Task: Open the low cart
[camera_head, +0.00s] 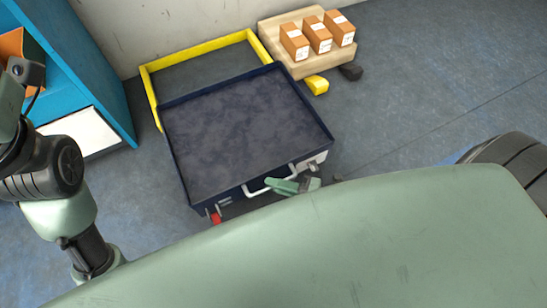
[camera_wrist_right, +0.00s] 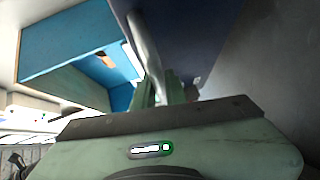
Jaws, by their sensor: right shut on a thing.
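The low cart (camera_head: 245,130) is a dark blue box with a grey recessed surface inside a raised rim, standing on the floor in the head view. A pale bar handle (camera_head: 262,189) runs along its near side. My right gripper (camera_head: 291,186) is at this handle, shut on it. In the right wrist view the handle (camera_wrist_right: 146,42) passes between the green fingers (camera_wrist_right: 160,92), with the cart's dark blue side (camera_wrist_right: 195,35) behind. My left arm shows at the left of the head view, but its gripper jaws are not visible.
A yellow frame (camera_head: 200,46) lies behind the cart by the wall. A wooden pallet (camera_head: 315,67) with three brown boxes (camera_head: 319,38) is at the back right. A blue shelf (camera_head: 85,70) stands at the left. The floor to the right (camera_head: 430,90) is clear.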

